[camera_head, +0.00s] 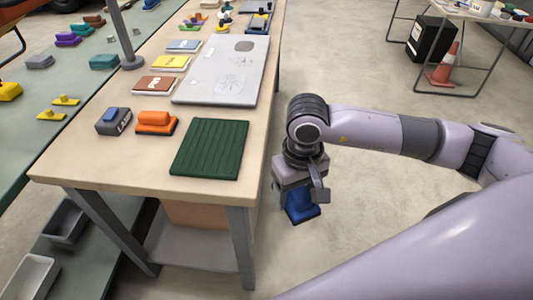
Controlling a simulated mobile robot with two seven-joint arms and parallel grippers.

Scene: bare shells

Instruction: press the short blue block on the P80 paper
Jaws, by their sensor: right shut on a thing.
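My right gripper (301,189) is shut on a blue block (302,208). It holds the block in the air to the right of the table's edge, over the floor. The gripper hides the upper part of the block. Three sanding papers lie in a row on the table: a red-brown one (146,88), a yellow one (163,64) and a blue one (184,45). Their print is too small to read, so I cannot tell which is P80. My left gripper is not in view.
On the table (100,162) are a dark green ribbed mat (210,147), an orange block (155,121), a grey-and-blue block (113,121) and a large grey plate (215,82). A grey post (126,35) stands at its left edge. An orange cone (444,66) is far right.

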